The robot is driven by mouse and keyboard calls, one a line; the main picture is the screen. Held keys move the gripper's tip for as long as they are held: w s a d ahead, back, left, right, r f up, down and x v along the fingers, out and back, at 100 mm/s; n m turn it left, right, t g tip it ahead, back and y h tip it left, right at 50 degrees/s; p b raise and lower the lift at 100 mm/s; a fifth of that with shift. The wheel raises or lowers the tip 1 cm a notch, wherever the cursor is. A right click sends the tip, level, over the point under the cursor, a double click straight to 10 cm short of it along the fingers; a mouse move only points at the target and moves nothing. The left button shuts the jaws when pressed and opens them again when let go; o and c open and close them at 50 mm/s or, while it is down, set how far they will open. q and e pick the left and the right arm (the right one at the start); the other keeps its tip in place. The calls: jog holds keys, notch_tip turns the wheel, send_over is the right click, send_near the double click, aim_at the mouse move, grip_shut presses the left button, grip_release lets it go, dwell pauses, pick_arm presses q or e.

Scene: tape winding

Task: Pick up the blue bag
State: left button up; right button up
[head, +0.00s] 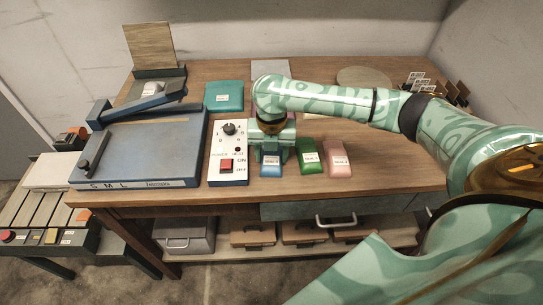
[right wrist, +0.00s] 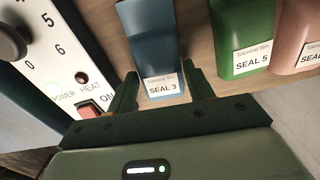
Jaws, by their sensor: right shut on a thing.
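The blue bag (head: 270,169) stands near the table's front edge, just right of the white control panel. In the right wrist view the blue bag (right wrist: 152,42) carries a white label reading "SEAL 3". My right gripper (head: 271,148) is over it from above and hides part of it in the head view. In the right wrist view the two dark fingers of my right gripper (right wrist: 162,80) are on either side of the bag, shut on it. The bag seems to be still at table level. My left gripper is not in view.
A green bag (head: 308,162) and a pink bag (head: 338,163) stand close to the right. The control panel (head: 229,150), with knob and red switch, is close on the left, beside a blue sealing machine (head: 148,147). A teal packet (head: 224,96) lies behind.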

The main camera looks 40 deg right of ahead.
aim_at(271, 157)
notch_tip(271, 157, up, 4)
jog(key=p, duration=0.2)
jog(key=shift+a+r+p, duration=0.1)
jog(key=shift+p, duration=0.2)
jog(key=s+a+r+p, duration=0.6)
jog(key=s+a+r, duration=0.1)
jog(key=a, duration=0.5)
jog(key=shift+r, duration=0.9)
jog(key=shift+d, duration=0.1)
